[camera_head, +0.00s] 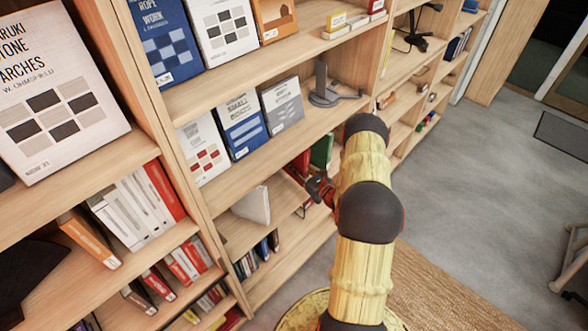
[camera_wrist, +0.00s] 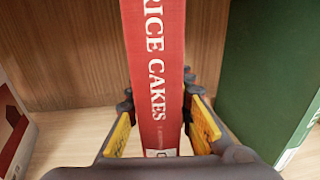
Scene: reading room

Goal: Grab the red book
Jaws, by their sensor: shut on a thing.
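A red book (camera_wrist: 155,70) with white spine lettering "RICE CAKES" stands upright in the middle of the wrist view. My gripper (camera_wrist: 160,128) has its yellow-padded fingers on both sides of the lower spine and is shut on the book. The book's top is cut off by the frame and its foot is hidden behind my gripper. In the head view my gripper (camera_head: 318,187) reaches into a shelf compartment. A bit of the red book (camera_head: 302,162) shows there, mostly hidden by the shelf board and my arm.
A green book (camera_wrist: 268,80) stands to the right of the red book, with a gap. Another book (camera_wrist: 12,125) is at the left edge. A white bookend-like object (camera_head: 253,205) stands left of my gripper on the shelf. Open floor (camera_head: 470,190) lies to the right.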

